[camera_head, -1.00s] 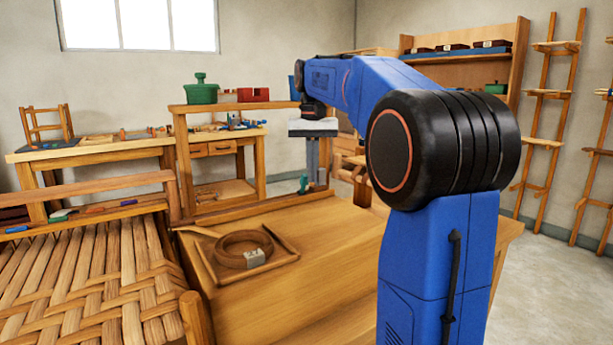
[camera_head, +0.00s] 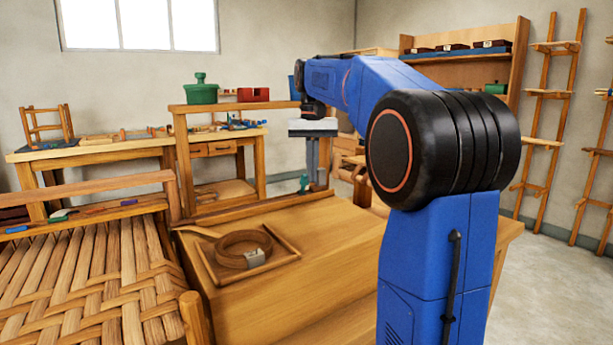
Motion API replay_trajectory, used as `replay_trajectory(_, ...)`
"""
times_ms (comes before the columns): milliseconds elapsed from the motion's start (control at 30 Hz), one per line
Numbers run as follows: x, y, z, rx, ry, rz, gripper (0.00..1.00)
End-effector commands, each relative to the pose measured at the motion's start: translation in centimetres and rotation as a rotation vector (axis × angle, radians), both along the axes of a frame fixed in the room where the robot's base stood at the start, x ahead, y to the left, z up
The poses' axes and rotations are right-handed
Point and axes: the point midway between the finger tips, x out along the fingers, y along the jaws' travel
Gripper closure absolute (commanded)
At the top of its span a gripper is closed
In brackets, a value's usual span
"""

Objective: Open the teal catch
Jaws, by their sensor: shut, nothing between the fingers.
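The teal catch (camera_head: 304,183) is a small upright piece at the far edge of the wooden bench, by the long wooden rail. My gripper (camera_head: 314,180) hangs down from the far end of my blue arm, just right of the catch. Its fingers are together and empty. The fingertips look close to the catch in the picture, but I cannot tell whether they touch it. The catch is small at this distance, so its exact position is unclear.
A coiled strip (camera_head: 243,248) lies in a shallow wooden tray (camera_head: 213,268) on the bench (camera_head: 310,290). A woven seat (camera_head: 80,280) is at left. A green pot (camera_head: 202,91) and red box (camera_head: 253,95) stand on the upper shelf behind. The bench's middle is clear.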

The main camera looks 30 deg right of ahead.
Motion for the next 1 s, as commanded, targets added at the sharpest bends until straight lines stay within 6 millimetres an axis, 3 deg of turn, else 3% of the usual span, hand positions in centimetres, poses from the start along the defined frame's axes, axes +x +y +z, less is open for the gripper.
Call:
replay_trajectory(533, 0.0, 0.0, -0.1, 0.0, 0.0, 0.0, 1.0)
replay_trajectory(1000, 0.0, 0.0, -1.9, 0.0, 0.0, 0.0, 1.0)
